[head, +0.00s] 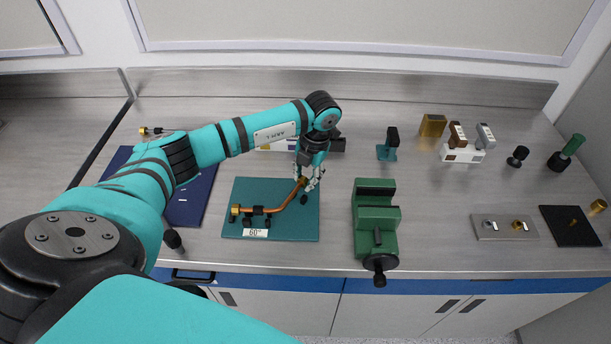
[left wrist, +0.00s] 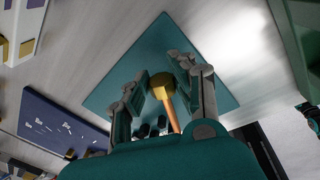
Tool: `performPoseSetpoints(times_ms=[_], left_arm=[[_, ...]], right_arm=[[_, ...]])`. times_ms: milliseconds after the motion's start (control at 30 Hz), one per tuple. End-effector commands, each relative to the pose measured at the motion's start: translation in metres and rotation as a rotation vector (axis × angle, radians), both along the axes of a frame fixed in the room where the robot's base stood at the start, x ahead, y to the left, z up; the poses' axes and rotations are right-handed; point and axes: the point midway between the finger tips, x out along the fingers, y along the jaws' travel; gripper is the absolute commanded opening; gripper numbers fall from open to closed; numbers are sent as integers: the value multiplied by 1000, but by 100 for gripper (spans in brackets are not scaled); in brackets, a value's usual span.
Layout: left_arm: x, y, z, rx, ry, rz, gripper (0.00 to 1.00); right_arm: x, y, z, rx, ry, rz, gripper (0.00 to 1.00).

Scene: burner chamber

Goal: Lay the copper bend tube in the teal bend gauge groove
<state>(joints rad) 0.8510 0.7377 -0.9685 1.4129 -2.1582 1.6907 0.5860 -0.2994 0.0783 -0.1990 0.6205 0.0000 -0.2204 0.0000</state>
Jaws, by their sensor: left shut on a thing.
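The teal bend gauge (head: 300,228) is a flat plate with black blocks and a "60°" label near its front edge; it also shows in the left wrist view (left wrist: 150,55). The copper bend tube (head: 284,203) lies over the plate, its straight part passing by the black blocks and its bent part running up to the right. Brass fittings cap its ends. I cannot tell whether it is seated in the groove or just above it. My left gripper (head: 308,184) is shut on the tube at its bent end; the tube also shows in the left wrist view (left wrist: 172,115). My right gripper is out of view.
A green vise (head: 376,220) stands close to the right of the gauge. A dark blue mat (head: 188,205) lies to its left. Farther right are a white block stand (head: 462,155), a grey plate (head: 504,227) and a black mat (head: 570,226). The bench between vise and plate is clear.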

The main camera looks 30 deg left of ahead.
Motion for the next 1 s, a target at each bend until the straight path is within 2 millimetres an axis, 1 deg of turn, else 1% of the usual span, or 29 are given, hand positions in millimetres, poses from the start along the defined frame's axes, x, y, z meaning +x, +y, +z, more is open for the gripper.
performPoseSetpoints(times_ms=[767, 1000], left_arm=[[0, 0, 0, 5, 0, 1, 0], [0, 0, -4, 5, 1, 1, 0]], right_arm=[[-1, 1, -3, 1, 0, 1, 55], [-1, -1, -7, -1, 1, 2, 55]])
